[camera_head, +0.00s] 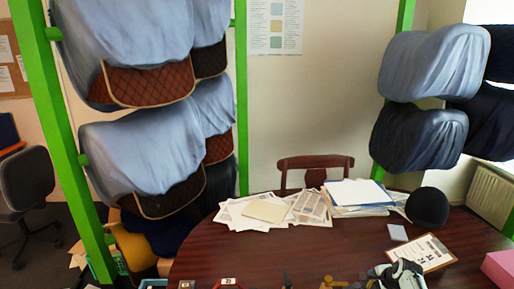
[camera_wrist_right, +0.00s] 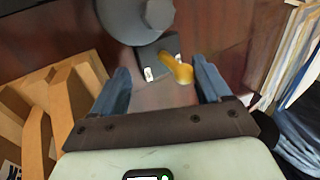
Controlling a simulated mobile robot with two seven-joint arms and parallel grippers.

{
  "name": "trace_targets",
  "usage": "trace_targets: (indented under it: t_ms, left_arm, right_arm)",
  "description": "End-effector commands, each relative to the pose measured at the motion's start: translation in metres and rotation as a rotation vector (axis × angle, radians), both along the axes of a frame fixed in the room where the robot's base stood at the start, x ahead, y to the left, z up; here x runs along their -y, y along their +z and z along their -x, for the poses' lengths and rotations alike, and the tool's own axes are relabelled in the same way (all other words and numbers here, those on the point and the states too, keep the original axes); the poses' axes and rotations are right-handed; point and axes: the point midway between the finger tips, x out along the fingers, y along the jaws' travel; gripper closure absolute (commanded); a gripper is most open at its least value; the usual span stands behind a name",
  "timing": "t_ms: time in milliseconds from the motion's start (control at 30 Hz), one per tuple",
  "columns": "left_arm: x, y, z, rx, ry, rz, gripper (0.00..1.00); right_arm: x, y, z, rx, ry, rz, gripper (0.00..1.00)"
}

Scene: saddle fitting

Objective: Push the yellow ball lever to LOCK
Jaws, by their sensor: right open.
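The yellow ball lever (camera_wrist_right: 180,69) shows in the right wrist view, on a dark plate with a small white label (camera_wrist_right: 149,74) whose writing is too small to read. A grey round body (camera_wrist_right: 138,14) stands just beyond the plate. My right gripper (camera_wrist_right: 161,66) is open, its two blue-grey fingers spread either side of the lever, which lies nearer the right finger. Nothing is held between them. I cannot tell whether a finger touches the lever. The lever cannot be made out surely in the head view. My left gripper is not in view.
A wooden slotted piece (camera_wrist_right: 65,105) lies left of the gripper in the wrist view. In the head view the dark table (camera_head: 240,248) carries papers (camera_head: 270,210), a black ball-shaped thing (camera_head: 427,207) and a clipboard (camera_head: 424,254). Covered saddles (camera_head: 135,150) hang on green racks.

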Motion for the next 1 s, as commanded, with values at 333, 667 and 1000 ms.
trace_targets:
  t_ms: [333,667,1000]
  left_arm:
    - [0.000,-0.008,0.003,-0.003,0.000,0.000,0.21]
    - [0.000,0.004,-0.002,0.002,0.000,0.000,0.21]
    - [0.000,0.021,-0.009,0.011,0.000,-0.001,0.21]
  right_arm:
    - [0.000,0.000,0.004,0.001,0.000,0.000,0.23]
    - [0.000,0.015,0.002,0.002,0.000,0.000,0.23]
    - [0.000,0.035,0.001,0.002,0.000,0.001,0.23]
